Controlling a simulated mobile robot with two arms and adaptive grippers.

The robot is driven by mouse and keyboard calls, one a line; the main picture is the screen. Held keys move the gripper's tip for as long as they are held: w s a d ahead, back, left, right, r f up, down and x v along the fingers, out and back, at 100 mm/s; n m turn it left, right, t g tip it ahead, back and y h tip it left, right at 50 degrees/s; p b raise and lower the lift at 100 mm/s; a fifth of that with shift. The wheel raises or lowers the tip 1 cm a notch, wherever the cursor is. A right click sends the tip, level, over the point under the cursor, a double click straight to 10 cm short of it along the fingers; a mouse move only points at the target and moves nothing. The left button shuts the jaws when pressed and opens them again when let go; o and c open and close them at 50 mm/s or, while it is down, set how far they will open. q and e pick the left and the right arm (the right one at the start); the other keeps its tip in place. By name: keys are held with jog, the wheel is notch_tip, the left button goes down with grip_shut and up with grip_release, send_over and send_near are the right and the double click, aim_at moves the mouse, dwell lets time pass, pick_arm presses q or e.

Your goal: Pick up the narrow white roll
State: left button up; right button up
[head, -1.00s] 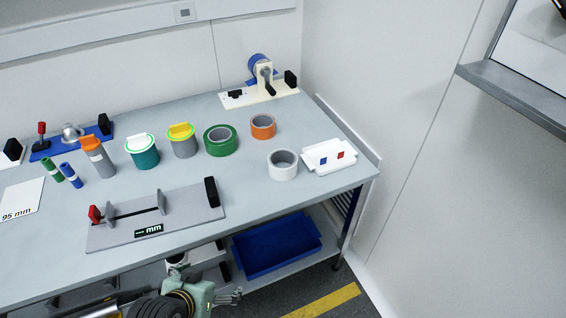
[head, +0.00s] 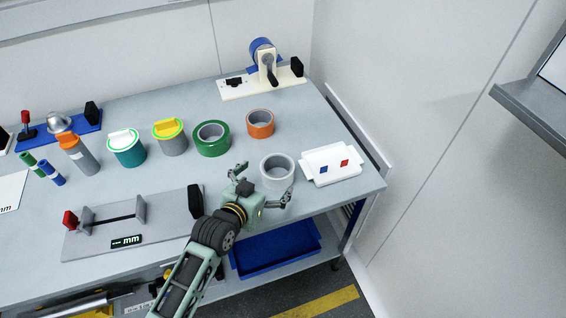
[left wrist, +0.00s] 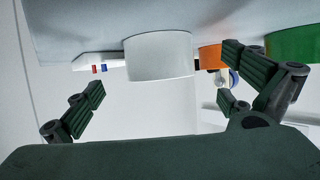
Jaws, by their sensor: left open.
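The white roll (head: 277,170) lies flat on the grey table near its right front edge, with its round opening facing up. In the left wrist view the white roll (left wrist: 158,56) shows ahead, between the spread fingers. My left gripper (head: 263,185) is open and empty at the near side of the roll, with a finger to either side of the roll's front. I cannot tell whether a finger touches it. My right gripper is not in view.
An orange roll (head: 260,123) and a green roll (head: 212,138) stand behind and to the left. A white tray (head: 331,165) is close on the right. A measuring fixture (head: 130,225) lies to the left. A blue crate (head: 275,252) is on the shelf below.

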pick_arm(q)
jog(key=shift+s+a+r, duration=0.1)
jog(key=shift+s+r, duration=0.05)
jog(key=shift+r+p+x, duration=0.2)
jog(key=shift+p+x, duration=0.15)
jog(key=shift+x, duration=0.65)
jog(key=x, duration=0.2)
jog(key=shift+w+f, duration=0.15)
jog(key=shift+w, duration=0.1)
jog(key=shift+w+d+f, duration=0.15)
jog(key=shift+w+d, duration=0.15)
jog(key=shift+d, duration=0.1)
jog(key=c, duration=1.4)
jog(key=shift+c, duration=0.2)
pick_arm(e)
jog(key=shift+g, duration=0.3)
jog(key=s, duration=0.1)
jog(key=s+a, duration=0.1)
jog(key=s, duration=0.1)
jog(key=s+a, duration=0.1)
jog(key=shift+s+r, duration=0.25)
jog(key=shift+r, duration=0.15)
